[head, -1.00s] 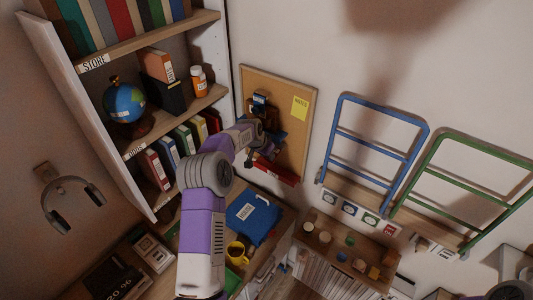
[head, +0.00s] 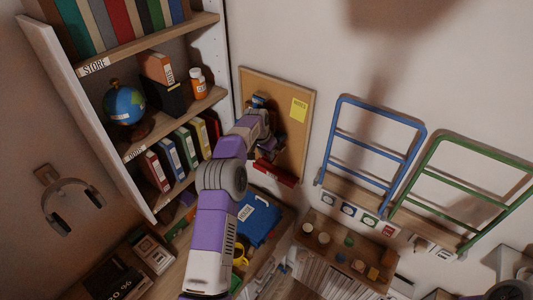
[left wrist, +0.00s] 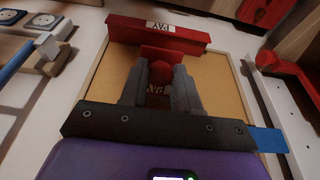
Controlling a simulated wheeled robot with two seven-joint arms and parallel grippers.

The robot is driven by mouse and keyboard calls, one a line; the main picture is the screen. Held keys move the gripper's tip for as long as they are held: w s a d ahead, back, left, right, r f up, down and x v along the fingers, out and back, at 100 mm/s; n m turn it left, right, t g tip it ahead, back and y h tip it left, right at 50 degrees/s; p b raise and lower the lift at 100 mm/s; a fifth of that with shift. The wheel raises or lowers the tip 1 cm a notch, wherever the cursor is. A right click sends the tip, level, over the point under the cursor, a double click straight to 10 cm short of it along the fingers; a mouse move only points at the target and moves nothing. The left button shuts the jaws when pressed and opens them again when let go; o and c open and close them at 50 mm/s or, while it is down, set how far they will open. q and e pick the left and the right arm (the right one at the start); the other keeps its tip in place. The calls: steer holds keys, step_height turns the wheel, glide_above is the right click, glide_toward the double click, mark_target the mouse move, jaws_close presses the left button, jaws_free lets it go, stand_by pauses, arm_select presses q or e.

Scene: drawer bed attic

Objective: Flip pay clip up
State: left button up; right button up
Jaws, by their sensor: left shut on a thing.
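The pay clip is a red bar with a white PAY label (left wrist: 172,36) in the left wrist view. It also shows as a red bar (head: 275,173) at the lower edge of the corkboard (head: 294,135) in the head view. My left gripper (left wrist: 160,82) is shut on a red tab (left wrist: 161,73) that sticks out below the bar in the wrist view. Lettering behind the tab is mostly hidden by the fingers. In the head view my left gripper (head: 268,150) is in front of the board, just above the red bar, partly hidden by its wrist.
A yellow note (head: 299,110) is on the board's upper right. A bookcase (head: 150,47) stands to the left. Blue (head: 424,150) and green (head: 515,210) wall racks are to the right. A desk below holds a blue folder (head: 257,217) and yellow mug (head: 239,255).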

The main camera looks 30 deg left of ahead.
arm_select(q)
steer(key=shift+f, duration=0.1)
steer(key=o, duration=1)
steer(key=shift+o, duration=0.2)
steer(key=b+v, duration=0.1)
steer(key=v, duration=0.6)
steer(key=shift+r, duration=0.3)
steer(key=shift+s, duration=0.1)
steer(key=shift+c, duration=0.3)
